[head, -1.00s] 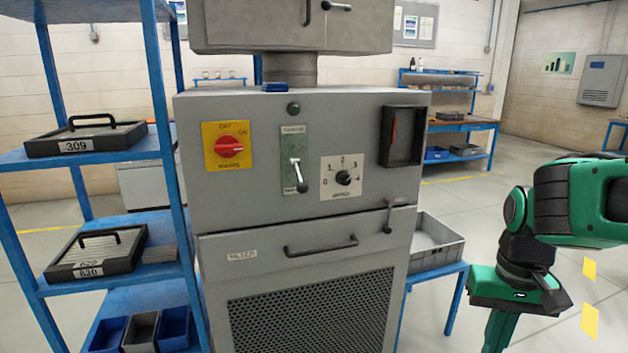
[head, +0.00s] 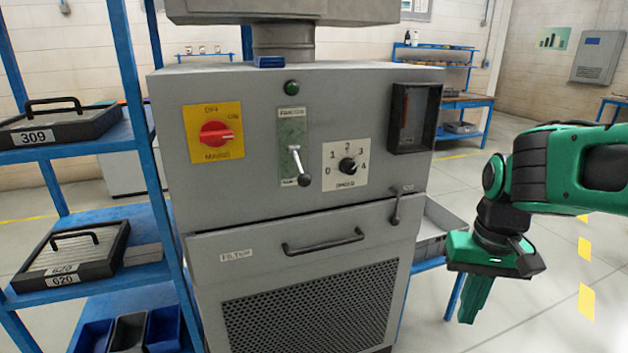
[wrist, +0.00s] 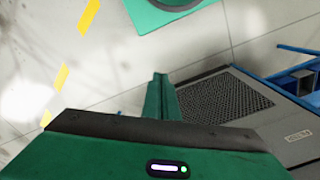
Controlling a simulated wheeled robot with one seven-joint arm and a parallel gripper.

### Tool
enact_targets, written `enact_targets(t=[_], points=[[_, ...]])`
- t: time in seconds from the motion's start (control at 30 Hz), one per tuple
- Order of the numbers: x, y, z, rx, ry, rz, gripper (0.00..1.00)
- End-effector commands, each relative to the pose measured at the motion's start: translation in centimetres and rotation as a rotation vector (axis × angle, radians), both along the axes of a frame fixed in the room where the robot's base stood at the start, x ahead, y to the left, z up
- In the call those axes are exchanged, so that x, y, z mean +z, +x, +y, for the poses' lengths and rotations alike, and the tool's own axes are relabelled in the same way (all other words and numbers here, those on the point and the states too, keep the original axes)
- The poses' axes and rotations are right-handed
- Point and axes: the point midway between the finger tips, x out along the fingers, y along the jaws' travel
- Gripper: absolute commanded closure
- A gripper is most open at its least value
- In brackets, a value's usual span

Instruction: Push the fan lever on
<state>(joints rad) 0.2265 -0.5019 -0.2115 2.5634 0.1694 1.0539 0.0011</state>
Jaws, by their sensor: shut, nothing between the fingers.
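The fan lever (head: 299,166) is a metal handle with a dark knob on a green plate (head: 292,140) on the grey cabinet's front panel. Its knob hangs down toward the plate's lower end. My green gripper (head: 468,318) is in the right of the head view, pointing down, well to the right of the lever and below it. In the wrist view my gripper's fingers (wrist: 160,82) are together and empty. The lever is not visible in the wrist view.
The panel also bears a red rotary switch (head: 216,134) on yellow, a numbered dial (head: 347,166) and a dark recessed box (head: 430,120). Below are the filter door handle (head: 324,243) and mesh. A blue shelf (head: 75,143) stands left. A grey crate (head: 436,246) sits behind the cabinet's right side.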

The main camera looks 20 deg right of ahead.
Motion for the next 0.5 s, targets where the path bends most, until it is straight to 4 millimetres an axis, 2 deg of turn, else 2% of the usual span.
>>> enact_targets(t=[0.07, 0.17, 0.37, 0.4, 0.5], points=[[0.4, 1.8, 0.0, -0.018, 0.002, -0.030, 1.00], [0.9, 6.1, 0.1, -0.066, 0.025, -0.091, 1.00], [2.8, 18.1, 1.7, -0.212, 0.194, -0.274, 1.00], [3.3, 20.4, 2.2, -0.245, 0.247, -0.306, 1.00], [4.9, 25.7, 3.5, -0.330, 0.407, -0.374, 1.00]])
